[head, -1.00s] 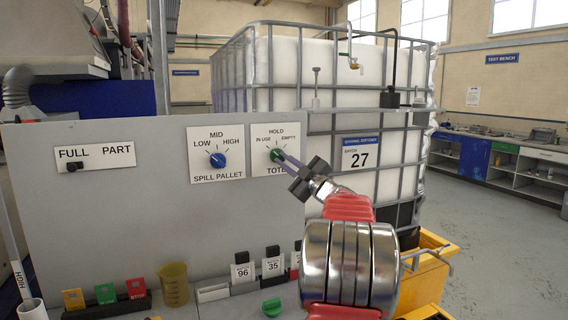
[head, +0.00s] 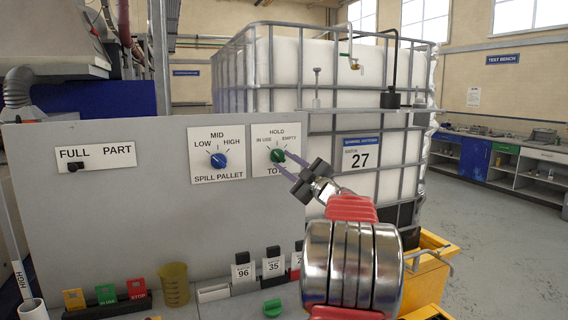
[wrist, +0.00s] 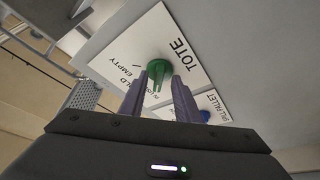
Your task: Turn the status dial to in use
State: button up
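The status dial (head: 277,156) is a green knob on a white plate marked IN USE, HOLD and EMPTY, with TOTE below. It also shows in the wrist view (wrist: 159,71). My gripper (head: 281,160) reaches it from the lower right, with its two purple fingers spread apart. In the wrist view my gripper's fingertips (wrist: 160,78) stand on either side of the knob's grip, with gaps showing. I cannot tell which mark the dial points to. The fingers cover part of the TOTE label in the head view.
A blue SPILL PALLET dial (head: 218,160) is to the left on the same grey panel (head: 120,215), beside a FULL/PART slider (head: 76,166). Several tags, blocks and a yellow beaker (head: 174,284) stand on the ledge below. A caged white tank (head: 385,110) is behind.

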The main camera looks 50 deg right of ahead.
jog(key=v, duration=1.3)
jog(key=shift+w+a, duration=0.1)
jog(key=shift+w, duration=0.05)
jog(key=w+a+r+m+g+h, duration=0.2)
jog(key=w+a+m+g+h, duration=0.15)
jog(key=w+a, duration=0.5)
jog(key=w+a+f+m+g, duration=0.1)
jog(key=a+f+m, duration=0.1)
jog(key=a, duration=0.5)
jog(key=w+a+f+m+g, duration=0.2)
jog(key=a, duration=0.5)
jog(key=s+a+f+g+y, duration=0.2)
jog(key=s+a+f, duration=0.4)
jog(key=a, duration=0.5)
jog(key=s+a+f+g+y, duration=0.3)
jog(key=s+a+f, duration=0.4)
jog(key=a, duration=0.4)
jog(key=s+a+f+g+y, duration=0.3)
jog(key=s+a+f, duration=0.4)
jog(key=a, duration=0.4)
jog(key=shift+a+f+n, duration=0.35)
jog(key=shift+a+f, duration=0.05)
jog(key=shift+f, duration=0.1)
